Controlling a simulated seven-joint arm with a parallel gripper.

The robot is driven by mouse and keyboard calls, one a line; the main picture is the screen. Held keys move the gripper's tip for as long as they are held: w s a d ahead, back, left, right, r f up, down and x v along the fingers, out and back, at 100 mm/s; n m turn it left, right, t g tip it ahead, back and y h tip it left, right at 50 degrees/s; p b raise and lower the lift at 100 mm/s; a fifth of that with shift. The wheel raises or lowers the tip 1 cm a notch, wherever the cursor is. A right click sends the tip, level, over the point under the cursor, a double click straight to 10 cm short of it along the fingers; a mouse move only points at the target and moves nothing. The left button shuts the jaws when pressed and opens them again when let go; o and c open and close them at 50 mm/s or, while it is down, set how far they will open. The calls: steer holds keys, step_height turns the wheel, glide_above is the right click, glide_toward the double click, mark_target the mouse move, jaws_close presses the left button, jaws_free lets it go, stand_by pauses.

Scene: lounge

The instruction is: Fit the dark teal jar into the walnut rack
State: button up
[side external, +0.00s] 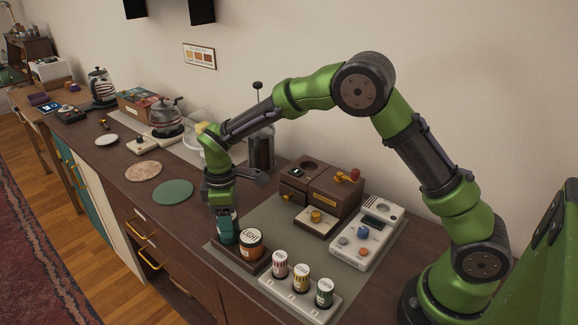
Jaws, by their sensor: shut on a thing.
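The dark teal jar (228,231) is upright in my gripper (225,211), which points straight down and is shut on its upper part. The walnut rack (241,263) is a low dark brown block near the front edge of the counter.
A white tray (295,297) with several small labelled jars stands right of the rack. Behind are a brown wooden machine (320,192) and a white control panel (367,240). A green round mat (173,192) lies left. The grey mat (270,222) is bare behind the rack.

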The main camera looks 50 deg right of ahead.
steer(key=shift+f, duration=0.75)
steer(key=o, duration=1.3)
steer(key=shift+r, duration=3.8)
